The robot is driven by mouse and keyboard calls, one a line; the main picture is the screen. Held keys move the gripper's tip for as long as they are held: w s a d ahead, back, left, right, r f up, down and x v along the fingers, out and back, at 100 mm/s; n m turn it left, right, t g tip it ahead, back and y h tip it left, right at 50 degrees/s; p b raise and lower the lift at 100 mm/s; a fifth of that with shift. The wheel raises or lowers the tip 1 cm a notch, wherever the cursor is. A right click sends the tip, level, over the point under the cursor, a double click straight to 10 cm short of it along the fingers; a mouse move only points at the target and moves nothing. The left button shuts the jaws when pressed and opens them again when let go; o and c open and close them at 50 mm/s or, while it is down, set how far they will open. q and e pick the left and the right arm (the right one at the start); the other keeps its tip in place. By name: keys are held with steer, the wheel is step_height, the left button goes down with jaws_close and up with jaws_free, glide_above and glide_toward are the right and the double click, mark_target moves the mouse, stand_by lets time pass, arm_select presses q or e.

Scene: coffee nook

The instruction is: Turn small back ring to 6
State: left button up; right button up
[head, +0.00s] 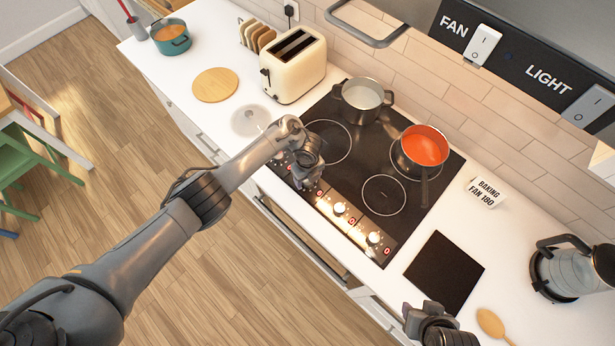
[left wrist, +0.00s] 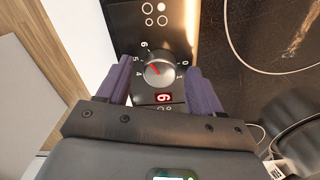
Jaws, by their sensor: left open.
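The black hob (head: 345,165) has rings in a front and a back row, with a row of knobs along its front edge. A grey pot (head: 362,103) covers the back left ring and a red pan (head: 424,147) stands on the back right one. My left gripper (head: 306,180) is over the left part of the knob row. In the left wrist view its open purple fingers (left wrist: 160,74) stand on either side of a silver knob (left wrist: 160,71), apart from it. The knob's red mark points up-left, near 5. A red display (left wrist: 163,98) reads like 6. My right gripper (head: 437,322) is at the bottom.
Two other knobs, one (head: 339,208) and another (head: 375,237), show to the right. A cream toaster (head: 294,67) stands left of the hob. A black mat (head: 444,272), a glass kettle (head: 567,270) and a wooden spoon (head: 491,324) lie to the right.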

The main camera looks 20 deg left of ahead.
arm_select(q)
step_height(320, 180, up, 11)
steer(key=p, duration=0.3)
steer(key=shift+p, duration=0.35)
steer(key=shift+f, duration=0.15)
